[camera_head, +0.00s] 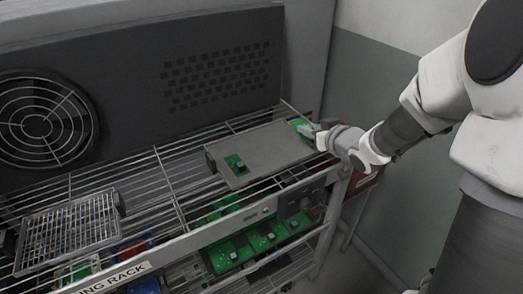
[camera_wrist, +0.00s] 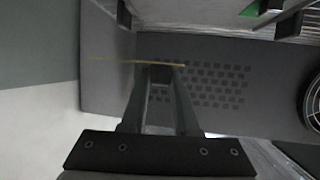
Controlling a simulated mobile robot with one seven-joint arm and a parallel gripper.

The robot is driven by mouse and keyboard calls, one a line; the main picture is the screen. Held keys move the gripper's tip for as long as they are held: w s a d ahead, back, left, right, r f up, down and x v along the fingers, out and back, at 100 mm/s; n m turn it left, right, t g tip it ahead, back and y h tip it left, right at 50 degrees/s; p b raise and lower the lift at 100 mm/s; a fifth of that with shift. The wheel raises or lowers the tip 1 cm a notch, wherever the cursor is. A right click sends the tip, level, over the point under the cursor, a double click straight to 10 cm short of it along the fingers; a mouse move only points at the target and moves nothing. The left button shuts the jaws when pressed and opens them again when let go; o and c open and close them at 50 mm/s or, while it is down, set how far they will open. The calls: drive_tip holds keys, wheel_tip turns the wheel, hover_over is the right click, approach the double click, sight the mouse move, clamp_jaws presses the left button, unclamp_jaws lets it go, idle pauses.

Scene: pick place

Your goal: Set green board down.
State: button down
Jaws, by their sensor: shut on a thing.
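My gripper (camera_head: 308,129) is shut on a green board (camera_head: 297,122) at the far right end of a grey tray (camera_head: 262,146) on the rack's top shelf. Much of the held board is hidden behind my gripper in the head view. In the wrist view the board shows edge-on as a thin yellowish line (camera_wrist: 115,60), between the tips of my gripper (camera_wrist: 163,68). I cannot tell whether it touches the tray. Another green board (camera_head: 236,164) with a dark chip lies on the left part of the tray.
A wire basket tray (camera_head: 68,232) stands on the shelf at left. Several green boards (camera_head: 240,252) and blue ones lie on the lower shelf. A dark panel (camera_head: 150,75) with a round fan grille (camera_head: 40,118) stands behind the rack. The tray's middle is bare.

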drive_tip(key=shift+s+d+f+n+g+y, duration=0.15)
drive_tip(key=shift+s+f+n+g+y, duration=0.4)
drive_tip(key=shift+n+y, duration=0.35)
drive_tip(key=b, duration=0.3)
hover_over(270, 161)
wheel_tip(270, 161, down, 7)
drive_tip(key=shift+f, duration=0.1)
drive_tip(key=shift+f+b, duration=0.55)
drive_tip(key=shift+f, duration=1.35)
drive_tip(key=shift+f, duration=0.25)
drive_tip(key=c, duration=0.7)
unclamp_jaws()
drive_tip(key=shift+o, duration=0.2)
drive_tip(key=shift+r, duration=0.1)
